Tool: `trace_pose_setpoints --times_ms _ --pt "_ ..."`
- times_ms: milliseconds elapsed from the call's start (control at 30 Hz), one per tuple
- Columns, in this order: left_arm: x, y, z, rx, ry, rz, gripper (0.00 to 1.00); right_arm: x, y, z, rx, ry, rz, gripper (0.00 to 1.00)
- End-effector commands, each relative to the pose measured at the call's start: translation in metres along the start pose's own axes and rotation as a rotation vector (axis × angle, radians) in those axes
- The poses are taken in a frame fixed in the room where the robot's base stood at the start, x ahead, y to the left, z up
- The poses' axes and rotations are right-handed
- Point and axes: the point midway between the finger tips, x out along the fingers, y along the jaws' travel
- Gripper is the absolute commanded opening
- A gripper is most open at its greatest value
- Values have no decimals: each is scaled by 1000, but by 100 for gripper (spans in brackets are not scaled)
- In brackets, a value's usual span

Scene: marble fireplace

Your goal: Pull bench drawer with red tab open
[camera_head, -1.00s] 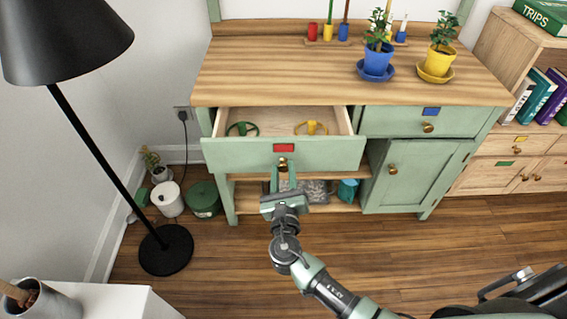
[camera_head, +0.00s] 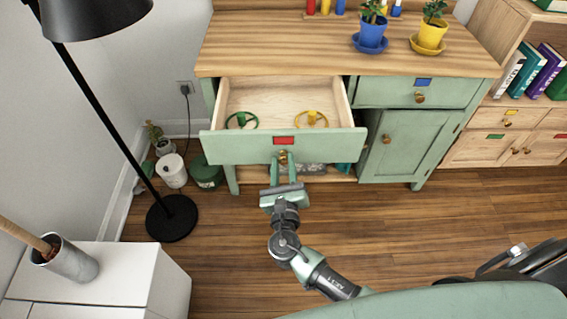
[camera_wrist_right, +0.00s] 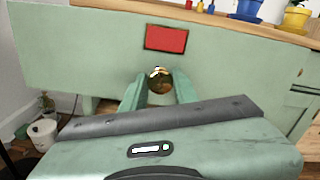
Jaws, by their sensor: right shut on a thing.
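The green bench drawer with the red tab (camera_head: 285,140) is pulled well out from the bench (camera_head: 455,75). Its front panel (camera_head: 235,147) faces me. Inside lie a green ring-shaped item and a yellow one (camera_head: 311,118). My right gripper (camera_head: 284,160) is shut on the drawer's brass knob, just below the red tab. In the right wrist view the knob (camera_wrist_right: 160,80) sits between the two green fingers, under the red tab (camera_wrist_right: 166,38). My left gripper is not in view.
A drawer with a blue tab (camera_head: 424,82) and a cupboard door (camera_head: 402,145) are closed at the right. A black floor lamp (camera_head: 172,218) stands left. A white cabinet (camera_head: 90,280) is at the front left. Wooden floor (camera_head: 400,215) is clear before the bench.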

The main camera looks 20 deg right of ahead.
Motion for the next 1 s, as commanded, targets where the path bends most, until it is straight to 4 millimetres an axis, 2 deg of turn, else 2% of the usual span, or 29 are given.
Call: trace_pose_setpoints --times_ms 67,100,133,167,533,700,833,1000 --pt "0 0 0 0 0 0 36 0 0 0 -1 -1 0 0" --pt "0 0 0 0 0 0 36 0 0 0 -1 -1 0 40" --pt "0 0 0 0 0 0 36 0 0 0 -1 -1 0 49" --pt "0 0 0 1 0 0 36 0 0 0 -1 0 0 51" --pt "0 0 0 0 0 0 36 -5 0 -1 -1 1 1 51" --pt "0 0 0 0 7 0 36 -31 0 0 0 2 2 51" --pt "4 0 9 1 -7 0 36 -54 0 -1 -1 2 2 51" --pt "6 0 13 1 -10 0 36 -73 0 0 -1 1 1 51"
